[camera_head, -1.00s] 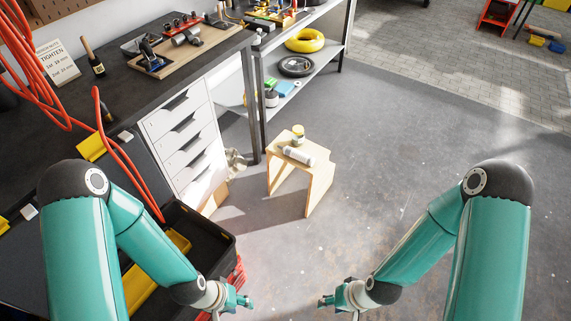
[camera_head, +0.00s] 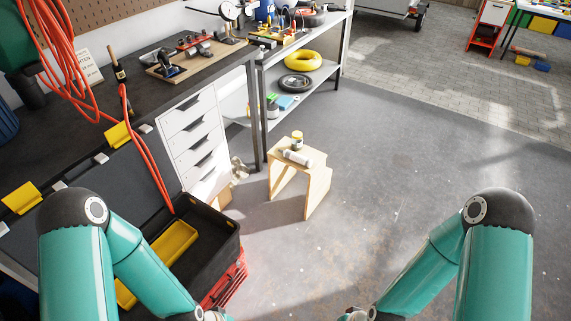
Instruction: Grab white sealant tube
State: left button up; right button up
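The white sealant tube (camera_head: 298,157) lies on its side on top of a small light wooden stool (camera_head: 316,184) in the middle of the camera_head view. A small yellowish can (camera_head: 297,141) with a pale label stands just behind it on the same stool. My two teal arms come in from the lower left and lower right. Both are well short of the stool and touch nothing on it. Both grippers are cut off by the bottom edge of the picture, so their fingers do not show.
An open black toolbox (camera_head: 228,227) with a yellow tray (camera_head: 176,245) stands at lower left, above a red crate (camera_head: 232,284). White drawers (camera_head: 196,143) and a metal shelf (camera_head: 306,83) stand behind the stool. The grey floor (camera_head: 420,190) to the right is clear.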

aim_at(295, 157)
jog(key=i, duration=1.05)
jog(key=z, duration=2.4)
jog(key=i, duration=1.8)
jog(key=u, duration=0.1)
